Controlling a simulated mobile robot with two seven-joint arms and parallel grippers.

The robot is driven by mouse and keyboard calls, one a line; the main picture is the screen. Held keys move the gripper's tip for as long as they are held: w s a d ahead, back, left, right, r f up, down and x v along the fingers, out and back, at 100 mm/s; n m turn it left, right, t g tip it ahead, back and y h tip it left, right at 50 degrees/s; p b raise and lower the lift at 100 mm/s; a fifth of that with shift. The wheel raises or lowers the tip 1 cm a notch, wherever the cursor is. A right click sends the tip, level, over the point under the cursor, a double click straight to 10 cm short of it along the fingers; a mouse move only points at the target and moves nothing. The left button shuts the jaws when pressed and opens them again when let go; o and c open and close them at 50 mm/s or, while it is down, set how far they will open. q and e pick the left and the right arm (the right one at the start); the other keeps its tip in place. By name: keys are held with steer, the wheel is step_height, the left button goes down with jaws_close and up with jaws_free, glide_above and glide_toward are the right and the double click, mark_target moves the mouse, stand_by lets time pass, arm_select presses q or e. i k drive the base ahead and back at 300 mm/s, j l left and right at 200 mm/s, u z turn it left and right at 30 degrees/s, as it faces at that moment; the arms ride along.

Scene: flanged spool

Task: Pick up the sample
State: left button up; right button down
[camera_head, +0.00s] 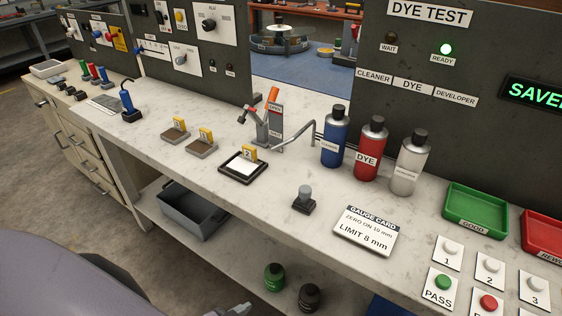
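No single object is plainly marked as the sample. Two flat grey-brown pieces with upright yellow number tags lie on the bench, a left piece (175,137) and a middle piece (201,147). A third yellow tag (249,154) stands at the back of a black-framed tray (233,173) with a white inside. A small grey round-topped item on a dark base (304,193) stands right of the tray, left of the gauge card (366,229). I cannot make out either gripper; a smooth grey-purple part of mine fills the lower left corner.
Blue (335,138), red (371,150) and white (411,164) bottles stand at the back. A clamp with an orange handle (273,97) stands behind the tray. A green tray (476,212) and buttons are at right. A grey bin (192,212) sits on the lower shelf.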

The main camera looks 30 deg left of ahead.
mark_target(245, 166)
steer(key=j+z, duration=0.6)
steer(key=z, duration=0.2)
steer(key=k+j+z, duration=0.15)
steer(key=j, duration=0.2)
steer(key=k+j+z, duration=0.2)
steer(key=j, duration=0.15)
steer(key=k+j, duration=0.15)
steer(key=j, duration=0.2)
steer(key=k+j, duration=0.1)
steer(key=j, duration=0.3)
steer(key=z, duration=0.05)
